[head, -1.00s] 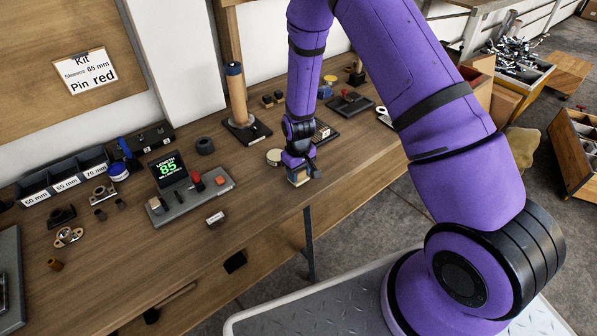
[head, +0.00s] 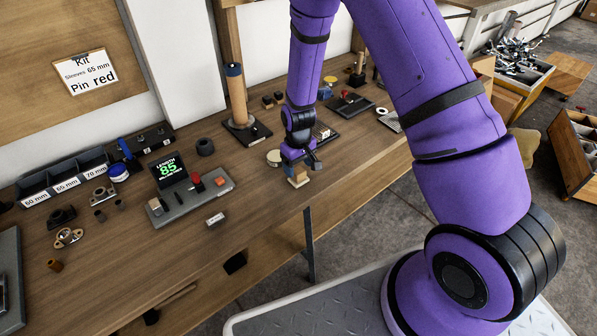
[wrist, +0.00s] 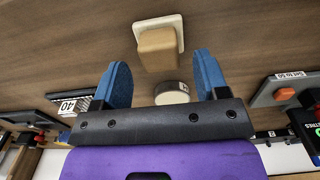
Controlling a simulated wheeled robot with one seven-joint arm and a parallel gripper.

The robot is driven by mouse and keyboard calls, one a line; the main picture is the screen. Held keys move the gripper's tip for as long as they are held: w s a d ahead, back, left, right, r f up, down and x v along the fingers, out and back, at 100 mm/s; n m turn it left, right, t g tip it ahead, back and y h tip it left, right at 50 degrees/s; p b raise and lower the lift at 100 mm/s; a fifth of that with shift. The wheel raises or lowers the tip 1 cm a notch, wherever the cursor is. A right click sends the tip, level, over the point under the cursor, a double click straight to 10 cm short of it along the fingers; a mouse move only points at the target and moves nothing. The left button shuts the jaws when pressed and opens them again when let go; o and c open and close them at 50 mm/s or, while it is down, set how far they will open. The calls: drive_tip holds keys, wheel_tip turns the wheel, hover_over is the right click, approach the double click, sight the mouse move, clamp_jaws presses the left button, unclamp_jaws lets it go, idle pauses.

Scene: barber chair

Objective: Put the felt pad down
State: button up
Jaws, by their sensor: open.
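The felt pad shows in the wrist view as a tan block (wrist: 158,47) with an off-white square base (wrist: 176,24). In the head view the tan block (head: 299,181) sits on the wooden bench near its front edge, just below my gripper (head: 297,168). My gripper's blue fingers stand wide apart in the wrist view (wrist: 161,72), with the block beyond and between their tips. A gap shows on both sides, and nothing is held. The arm partly hides the pad's top in the head view.
A round cream-topped disc (head: 273,157) lies just left of my gripper. A grey length gauge (head: 193,194) and a small labelled block (head: 215,220) are further left. A post on a black base (head: 238,105) stands behind. Bare bench (head: 262,206) lies left of the pad.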

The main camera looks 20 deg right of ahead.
wheel_tip(320, 180, up, 9)
wheel_tip(320, 180, up, 14)
drive_tip(key=m+t, duration=0.1)
hover_over(299, 170)
drive_tip(key=s+d, duration=0.2)
drive_tip(key=s, duration=0.1)
drive_tip(key=s+d+r+t, duration=0.2)
drive_tip(key=s+r, duration=0.4)
drive_tip(key=r, duration=0.4)
drive_tip(key=s+d+r+m+t, duration=0.1)
drive_tip(key=s+r, duration=0.4)
drive_tip(key=s, duration=0.5)
drive_tip(key=s+d+r+m+t, duration=0.1)
drive_tip(key=s+r, duration=0.5)
drive_tip(key=s, duration=0.4)
drive_tip(key=shift+s+d+r+m, duration=0.15)
drive_tip(key=shift+s+d+m, duration=0.05)
drive_tip(key=shift+d+m, duration=0.15)
drive_tip(key=shift+o, duration=0.5)
drive_tip(key=shift+w, duration=0.15)
